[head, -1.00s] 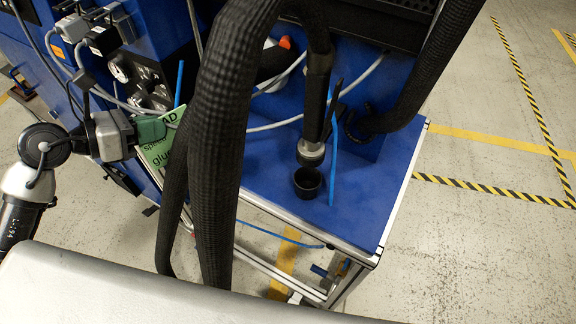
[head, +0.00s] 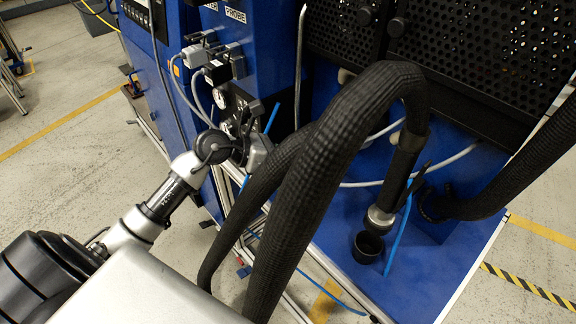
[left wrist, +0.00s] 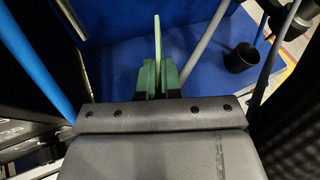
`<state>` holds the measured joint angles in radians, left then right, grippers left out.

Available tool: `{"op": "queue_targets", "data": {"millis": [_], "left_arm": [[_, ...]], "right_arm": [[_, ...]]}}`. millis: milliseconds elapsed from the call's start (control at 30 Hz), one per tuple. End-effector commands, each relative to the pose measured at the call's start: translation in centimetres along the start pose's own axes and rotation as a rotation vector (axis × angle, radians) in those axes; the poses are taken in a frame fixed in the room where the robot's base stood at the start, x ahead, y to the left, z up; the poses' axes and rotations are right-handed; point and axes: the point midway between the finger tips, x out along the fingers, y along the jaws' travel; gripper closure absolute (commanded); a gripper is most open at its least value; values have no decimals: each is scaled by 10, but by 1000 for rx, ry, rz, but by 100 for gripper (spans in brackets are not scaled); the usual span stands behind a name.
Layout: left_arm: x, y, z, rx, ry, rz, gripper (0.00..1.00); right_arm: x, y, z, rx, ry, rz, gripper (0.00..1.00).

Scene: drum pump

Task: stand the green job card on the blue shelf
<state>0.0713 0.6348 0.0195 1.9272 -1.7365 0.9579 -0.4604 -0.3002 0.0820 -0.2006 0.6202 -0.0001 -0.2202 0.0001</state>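The green job card (left wrist: 157,40) shows in the left wrist view as a thin, light green edge. It stands between the dark green fingers of my left gripper (left wrist: 158,80), which are shut on it. In the head view the card and fingertips are hidden behind thick black hoses; only the left wrist and gripper body show beside them. The blue shelf (head: 405,285) spreads out under the hoses, and its surface also lies beyond the card in the left wrist view (left wrist: 205,45). I cannot tell whether the card touches it. My right gripper is not in view.
Thick black ribbed hoses (head: 310,170) arch across the front of the shelf. A black cup (head: 367,247) stands on it below a nozzle, also seen in the left wrist view (left wrist: 241,58). Blue and grey tubes run nearby.

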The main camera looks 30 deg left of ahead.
Motion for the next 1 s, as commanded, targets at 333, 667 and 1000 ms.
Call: {"op": "queue_targets", "data": {"millis": [333, 667, 1000], "left_arm": [[18, 10, -33, -3, -1, 0, 100], [19, 11, -37, 1, 0, 1, 100], [20, 12, -39, 1, 0, 0, 70]], "right_arm": [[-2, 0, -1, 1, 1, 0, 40], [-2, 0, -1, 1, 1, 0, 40], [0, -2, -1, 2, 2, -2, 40]]}}
